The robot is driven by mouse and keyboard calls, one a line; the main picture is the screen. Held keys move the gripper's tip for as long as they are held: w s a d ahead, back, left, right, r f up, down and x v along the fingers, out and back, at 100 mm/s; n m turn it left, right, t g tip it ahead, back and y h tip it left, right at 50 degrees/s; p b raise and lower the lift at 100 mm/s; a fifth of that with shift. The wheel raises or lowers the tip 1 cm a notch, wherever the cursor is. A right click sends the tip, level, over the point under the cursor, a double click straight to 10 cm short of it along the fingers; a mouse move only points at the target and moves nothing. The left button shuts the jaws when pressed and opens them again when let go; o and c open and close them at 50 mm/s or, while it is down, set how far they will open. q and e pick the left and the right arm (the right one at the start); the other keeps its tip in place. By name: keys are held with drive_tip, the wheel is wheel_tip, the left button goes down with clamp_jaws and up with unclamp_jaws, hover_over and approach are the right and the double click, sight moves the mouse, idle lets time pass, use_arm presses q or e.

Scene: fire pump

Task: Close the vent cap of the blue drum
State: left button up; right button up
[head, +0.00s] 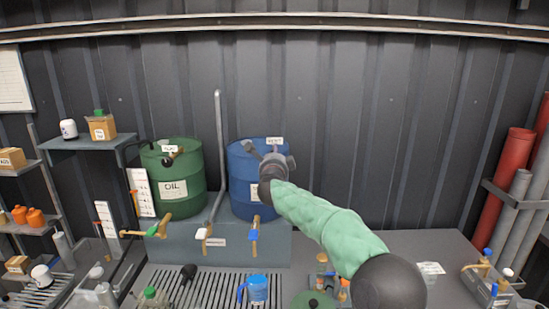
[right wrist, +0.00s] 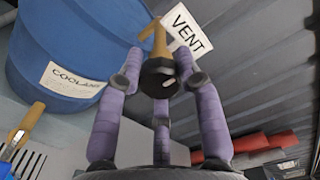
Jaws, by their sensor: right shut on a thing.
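The blue drum (head: 239,178) stands upright on a grey stand, and it also fills the upper left of the right wrist view (right wrist: 95,30). Its black vent cap (right wrist: 158,77), with a short white mark, sits on a brass fitting (right wrist: 160,42) beside a white VENT tag (right wrist: 187,33). My right gripper (head: 270,156) is over the drum's top, and in the right wrist view its purple fingers (right wrist: 158,84) are closed around the cap. In the head view the gripper hides the cap. My left gripper is not in view.
A green OIL drum (head: 172,182) stands at left on the same stand (head: 215,242). A grey pipe (head: 219,140) rises between the drums. Taps hang in front, above a slatted grate (head: 210,285) and a blue jug (head: 257,289). A corrugated wall is close behind.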

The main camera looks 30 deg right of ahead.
drive_tip(key=shift+a+f, duration=0.1)
drive_tip(key=shift+f, duration=0.1)
drive_tip(key=o, duration=1.2)
drive_tip(key=shift+w+r, duration=0.1)
drive_tip(key=shift+c, duration=0.2)
drive_tip(key=shift+s+r, duration=0.1)
drive_tip(key=shift+s, duration=0.1)
drive_tip(key=v, duration=1.1)
drive_tip(key=shift+s+a, duration=0.2)
drive_tip(key=shift+s, duration=0.15)
